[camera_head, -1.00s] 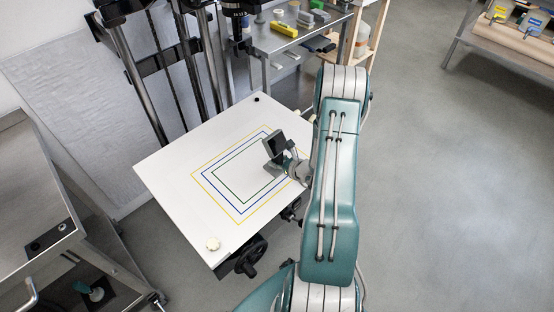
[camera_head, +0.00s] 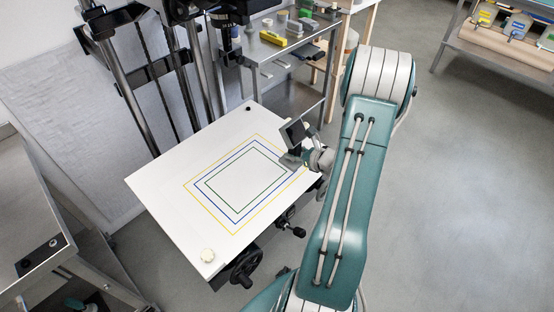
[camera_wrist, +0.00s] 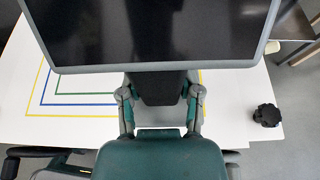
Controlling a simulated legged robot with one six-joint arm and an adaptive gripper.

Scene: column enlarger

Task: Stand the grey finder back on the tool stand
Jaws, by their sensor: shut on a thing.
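The grey finder (camera_head: 295,131) has a flat, dark, glossy panel in a grey frame. In the head view it is tilted over the right part of the white baseboard. My gripper (camera_head: 307,155) is shut on it from the right. In the wrist view the finder's panel (camera_wrist: 150,32) fills the top, and my gripper's fingers (camera_wrist: 160,98) close on the dark neck below it. Whether the finder's lower end touches the board cannot be told. The tool stand appears to be the grey metal table (camera_head: 286,54) at the back, apart from my gripper.
The white baseboard (camera_head: 165,190) bears yellow, blue and green frame lines. Enlarger columns (camera_head: 124,70) rise behind it. A yellow tool (camera_head: 273,39) and several small things lie on the metal table. Open floor (camera_head: 455,190) lies to the right.

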